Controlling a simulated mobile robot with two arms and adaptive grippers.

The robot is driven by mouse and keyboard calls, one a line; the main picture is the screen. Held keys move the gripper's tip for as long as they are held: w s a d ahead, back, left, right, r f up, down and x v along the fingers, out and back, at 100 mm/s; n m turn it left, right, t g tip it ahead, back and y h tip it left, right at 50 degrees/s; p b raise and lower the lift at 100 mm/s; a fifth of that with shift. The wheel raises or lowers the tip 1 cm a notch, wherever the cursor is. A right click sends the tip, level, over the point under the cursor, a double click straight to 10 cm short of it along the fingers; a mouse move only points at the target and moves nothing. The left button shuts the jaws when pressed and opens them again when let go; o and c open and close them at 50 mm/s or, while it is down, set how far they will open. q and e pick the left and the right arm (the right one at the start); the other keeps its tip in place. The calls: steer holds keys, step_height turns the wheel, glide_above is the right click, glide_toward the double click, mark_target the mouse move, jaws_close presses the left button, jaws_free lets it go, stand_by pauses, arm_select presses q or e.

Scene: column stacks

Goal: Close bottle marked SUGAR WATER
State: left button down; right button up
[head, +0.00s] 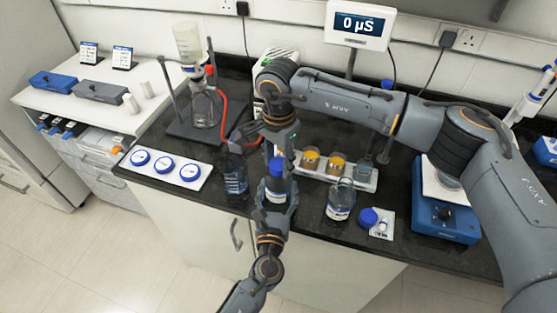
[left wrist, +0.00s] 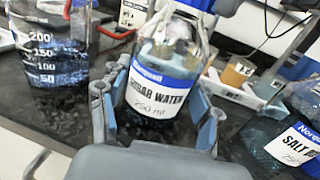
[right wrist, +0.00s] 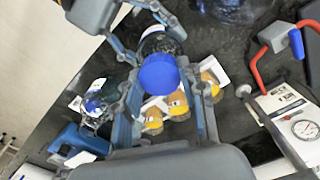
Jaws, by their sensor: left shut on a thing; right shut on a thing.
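The SUGAR WATER bottle (left wrist: 160,90) is clear with a blue and white label; it stands upright near the counter's front edge in the head view (head: 276,191). My left gripper (left wrist: 158,125) is shut around its body, a finger on each side. My right gripper (right wrist: 163,95) is shut on a blue cap (right wrist: 159,72). In the head view the blue cap (head: 277,166) is directly over the bottle's mouth, with my right gripper (head: 277,150) coming down from above. The bottle's neck is mostly hidden, so I cannot tell whether the cap is seated.
A SALT bottle (head: 340,203) stands to the right, beside another blue cap (head: 369,216) on a white pad. A beaker (head: 233,180) is close on the left. Behind is a rack (head: 362,182) with amber jars. A blue device (head: 447,222) stands at right, a flask stand (head: 190,133) at left.

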steer(key=m, duration=0.4)
steer(key=shift+m, duration=0.3)
steer(key=m, duration=1.2)
steer(key=shift+f+m, duration=0.1)
steer(key=shift+m, duration=0.3)
steer(key=m, duration=0.4)
steer(key=shift+m, duration=0.3)
steer(key=m, duration=1)
steer(key=shift+m, duration=0.4)
steer(key=m, duration=1.1)
steer(key=shift+m, duration=0.3)
steer(key=o, duration=1.3)
